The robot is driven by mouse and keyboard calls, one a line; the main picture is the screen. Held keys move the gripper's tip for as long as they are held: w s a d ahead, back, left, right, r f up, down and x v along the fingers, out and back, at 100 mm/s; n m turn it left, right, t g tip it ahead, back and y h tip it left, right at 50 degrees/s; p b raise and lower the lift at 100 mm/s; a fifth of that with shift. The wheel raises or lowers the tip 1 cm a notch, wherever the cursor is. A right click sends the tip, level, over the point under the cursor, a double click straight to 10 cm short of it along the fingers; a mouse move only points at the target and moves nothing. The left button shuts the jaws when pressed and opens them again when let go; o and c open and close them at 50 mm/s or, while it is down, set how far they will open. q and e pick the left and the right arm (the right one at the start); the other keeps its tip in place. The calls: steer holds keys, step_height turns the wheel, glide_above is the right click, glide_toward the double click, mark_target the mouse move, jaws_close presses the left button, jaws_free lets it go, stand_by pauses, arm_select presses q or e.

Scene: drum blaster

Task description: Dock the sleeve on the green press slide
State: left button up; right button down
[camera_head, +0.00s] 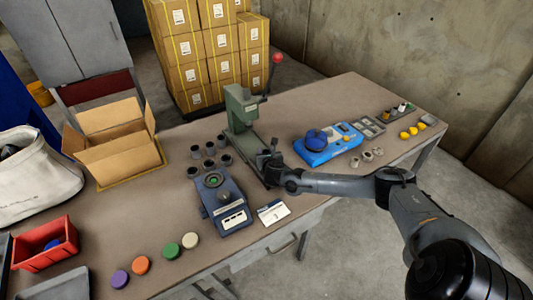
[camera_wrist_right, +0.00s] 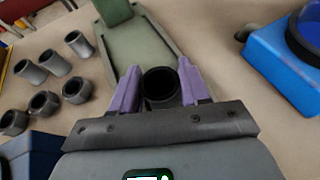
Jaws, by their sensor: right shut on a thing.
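The green press (camera_head: 240,112) stands on the table with its lever and red knob raised. Its flat green base shows in the wrist view (camera_wrist_right: 138,45), with part of its upright at the top. My right gripper (camera_head: 268,163) is low beside the press, over the near part of its base. In the wrist view its purple fingers (camera_wrist_right: 160,84) are shut on a dark, hollow sleeve (camera_wrist_right: 160,88), its open end facing the camera. The gripper hides the sleeve in the head view, and I cannot tell whether the sleeve touches the base. My left gripper is out of view.
Several grey sleeves (camera_head: 209,165) stand left of the press, behind a blue device (camera_head: 222,203). A bright blue machine (camera_head: 325,147) stands to the right. An open carton (camera_head: 112,150), red bin (camera_head: 45,245) and coloured caps (camera_head: 141,265) are on the left.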

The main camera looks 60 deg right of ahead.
steer(key=shift+f, duration=0.1)
steer(key=c, duration=0.9)
jaws_free()
steer(key=shift+c, duration=0.2)
steer(key=shift+o, duration=0.6)
steer(key=shift+p+v, duration=0.95)
steer(key=shift+v, duration=0.1)
steer(key=shift+p+v, duration=1.15)
steer(key=shift+v, duration=0.45)
steer(key=shift+p+v, duration=0.7)
steer(key=shift+v, duration=0.6)
steer(key=shift+p+v, duration=0.65)
steer(key=shift+v, duration=0.85)
